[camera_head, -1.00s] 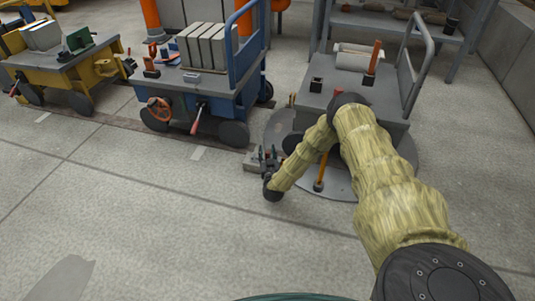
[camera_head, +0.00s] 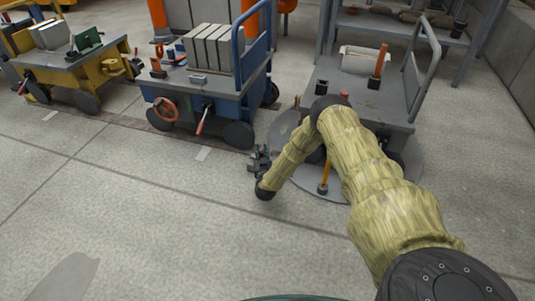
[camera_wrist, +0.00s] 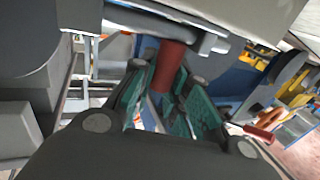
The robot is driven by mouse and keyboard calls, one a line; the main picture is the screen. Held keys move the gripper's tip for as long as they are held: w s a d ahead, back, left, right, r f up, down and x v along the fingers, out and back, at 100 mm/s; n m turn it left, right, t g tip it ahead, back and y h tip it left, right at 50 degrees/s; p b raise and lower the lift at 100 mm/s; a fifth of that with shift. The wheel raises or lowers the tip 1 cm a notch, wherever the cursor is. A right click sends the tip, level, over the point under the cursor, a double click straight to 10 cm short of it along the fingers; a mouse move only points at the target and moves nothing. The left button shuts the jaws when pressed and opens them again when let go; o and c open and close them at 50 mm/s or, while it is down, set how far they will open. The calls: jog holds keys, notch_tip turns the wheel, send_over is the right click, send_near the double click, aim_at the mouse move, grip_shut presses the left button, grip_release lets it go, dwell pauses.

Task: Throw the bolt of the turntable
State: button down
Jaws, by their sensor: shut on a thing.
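The turntable (camera_head: 396,176) is a round grey plate in the floor, with a grey trolley (camera_head: 378,96) standing on it. My gripper (camera_head: 260,157) is low at the plate's left edge in the head view. In the wrist view my gripper (camera_wrist: 163,103) has its green-padded fingers shut around a dark red upright handle (camera_wrist: 168,64), which comes down from a grey metal part (camera_wrist: 165,14). I take this handle to be the bolt's. In the head view the bolt is hidden behind my gripper, so how far it is thrown cannot be told.
A blue trolley (camera_head: 215,88) with grey slabs stands left of the turntable, and a yellow trolley (camera_head: 75,66) beyond it. An orange lever (camera_head: 325,174) rises from the plate beside my forearm. The floor in front is clear.

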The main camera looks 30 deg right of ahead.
jog(key=shift+w+a+r, duration=0.1)
jog(key=shift+w+a, duration=0.15)
jog(key=shift+w, duration=0.05)
jog(key=c, duration=1.3)
grip_release()
jog(key=shift+a, duration=0.1)
jog(key=shift+c, duration=0.2)
jog(key=shift+s+d, duration=0.1)
jog(key=shift+d, duration=0.1)
jog(key=shift+s, duration=0.1)
jog(key=v, duration=1.1)
jog(key=shift+s+a, duration=0.25)
jog(key=shift+s, duration=0.05)
jog(key=shift+a, duration=0.1)
